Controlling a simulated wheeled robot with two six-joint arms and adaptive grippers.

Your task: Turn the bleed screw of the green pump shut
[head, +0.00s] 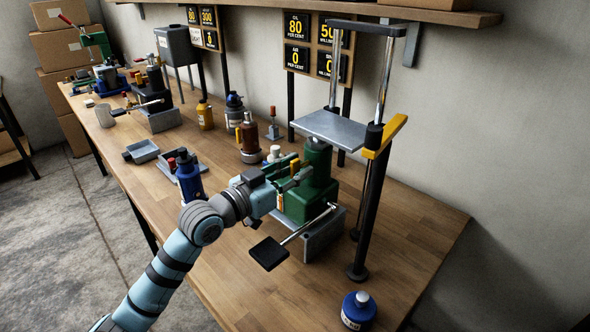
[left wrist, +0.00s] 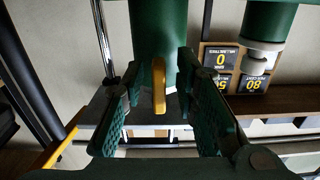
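The green pump (head: 316,187) stands upright on a grey base near the front of the bench, with a lever and black pedal (head: 269,253) in front. In the left wrist view its green body (left wrist: 158,30) is behind a yellow tab (left wrist: 159,86), which looks like the bleed screw's handle. My left gripper (head: 294,174) reaches in beside the pump. In the left wrist view its green-padded fingers (left wrist: 158,105) are open, one on each side of the yellow tab, with a gap on both sides. My right gripper is in neither view.
A metal stand (head: 371,195) with a grey plate and yellow bracket rises right of the pump. A blue bottle (head: 189,178) stands left, a round blue container (head: 358,310) at the front right. Brown and yellow bottles stand behind. The bench's right end is mostly clear.

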